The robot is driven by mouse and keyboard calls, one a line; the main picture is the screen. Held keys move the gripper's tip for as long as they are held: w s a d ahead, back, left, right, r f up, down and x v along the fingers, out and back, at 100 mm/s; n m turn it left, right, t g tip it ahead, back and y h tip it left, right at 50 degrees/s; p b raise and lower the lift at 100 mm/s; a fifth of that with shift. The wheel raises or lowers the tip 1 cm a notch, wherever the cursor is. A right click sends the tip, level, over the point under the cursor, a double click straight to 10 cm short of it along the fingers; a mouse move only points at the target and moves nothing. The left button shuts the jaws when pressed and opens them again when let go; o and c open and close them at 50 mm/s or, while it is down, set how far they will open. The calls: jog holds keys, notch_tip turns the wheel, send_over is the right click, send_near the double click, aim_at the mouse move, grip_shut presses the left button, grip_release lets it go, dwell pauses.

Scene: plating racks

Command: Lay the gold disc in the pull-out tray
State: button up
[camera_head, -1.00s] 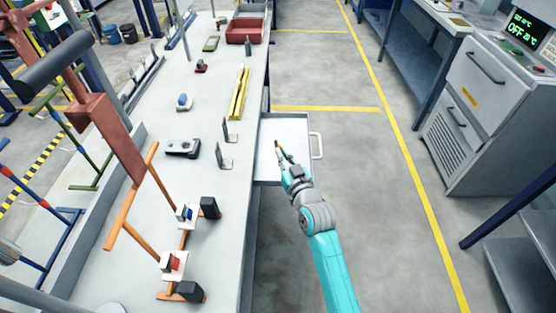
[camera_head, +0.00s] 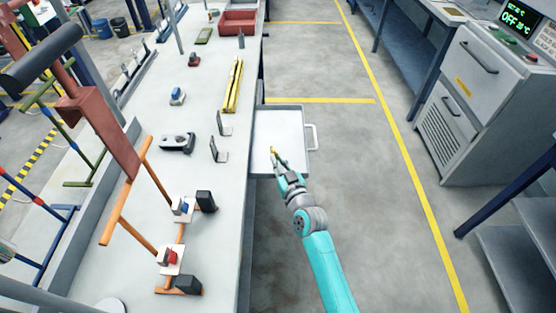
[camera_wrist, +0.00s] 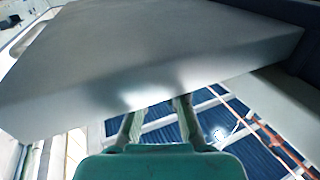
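The pull-out tray (camera_head: 290,119) is a shallow pale tray, drawn out from the right side of the long bench. A small gold piece, which I take for the gold disc (camera_head: 273,149), shows at the tips of my gripper (camera_head: 275,156), over the near half of the tray. Its round outline does not show at this angle. My gripper appears shut on it; whether it touches the tray floor I cannot tell. In the wrist view my two fingers (camera_wrist: 158,118) stand apart, and a large grey surface (camera_wrist: 150,60) hides their tips.
The tray's handle (camera_head: 313,137) sticks out on its right. A red bin (camera_head: 238,22) is at the far end. The floor to the right is open.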

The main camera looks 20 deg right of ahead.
jog(key=shift+o, duration=1)
jog(key=shift+r, duration=0.1)
jog(key=s, duration=1.2)
jog(key=shift+d, duration=0.45)
